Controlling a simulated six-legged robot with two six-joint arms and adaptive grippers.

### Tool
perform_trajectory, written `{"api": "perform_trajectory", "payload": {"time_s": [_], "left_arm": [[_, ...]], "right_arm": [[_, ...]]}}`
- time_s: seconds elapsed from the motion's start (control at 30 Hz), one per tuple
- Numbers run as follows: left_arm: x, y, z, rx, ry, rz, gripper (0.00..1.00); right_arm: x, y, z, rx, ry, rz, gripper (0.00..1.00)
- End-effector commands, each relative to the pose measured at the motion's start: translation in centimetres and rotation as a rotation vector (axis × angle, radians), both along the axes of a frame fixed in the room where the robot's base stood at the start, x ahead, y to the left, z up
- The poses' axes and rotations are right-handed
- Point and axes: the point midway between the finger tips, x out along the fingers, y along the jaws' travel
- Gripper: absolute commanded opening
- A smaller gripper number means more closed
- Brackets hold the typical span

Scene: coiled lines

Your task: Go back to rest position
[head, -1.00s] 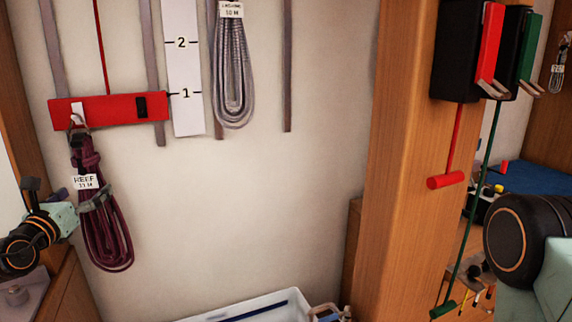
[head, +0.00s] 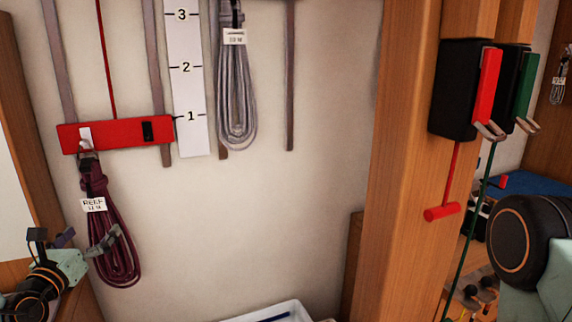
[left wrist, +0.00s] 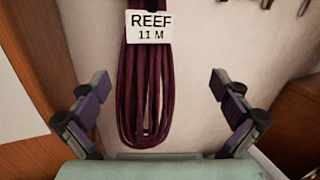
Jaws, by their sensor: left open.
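My left gripper (head: 84,240) is open at the lower left of the head view. One finger overlaps the lower part of a maroon coiled line (head: 122,268) tagged "REEF 11 M". The coil hangs from a hook on a red bar (head: 110,133) on the wall. In the left wrist view the coil (left wrist: 147,85) hangs upright between the two spread fingers, apart from both. I cannot tell how far beyond the fingertips it is. My right gripper is out of view; only part of my right arm shows at the right edge.
A grey coiled line (head: 236,95) hangs beside a white numbered scale (head: 188,90). A wooden post (head: 400,150) carries black boxes with red and green handles (head: 441,212). A white bin (head: 285,312) stands at the bottom.

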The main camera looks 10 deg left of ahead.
Motion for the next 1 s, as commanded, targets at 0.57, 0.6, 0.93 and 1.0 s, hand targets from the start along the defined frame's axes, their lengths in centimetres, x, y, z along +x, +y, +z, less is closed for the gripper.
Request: {"api": "perform_trajectory", "payload": {"time_s": [0.57,0.6,0.93,1.0], "left_arm": [[-3.9,-2.1,0.5,-0.001,0.001,0.000,1.00],[-3.9,-2.2,0.5,-0.001,0.001,0.000,1.00],[-4.0,-2.2,0.4,0.000,0.001,0.000,1.00],[-4.0,-2.3,0.3,-0.001,0.003,-0.002,1.00]], "right_arm": [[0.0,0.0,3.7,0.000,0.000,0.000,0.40],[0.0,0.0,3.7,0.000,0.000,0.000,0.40],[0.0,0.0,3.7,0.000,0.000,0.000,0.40],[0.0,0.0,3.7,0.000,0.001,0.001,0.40]]}}
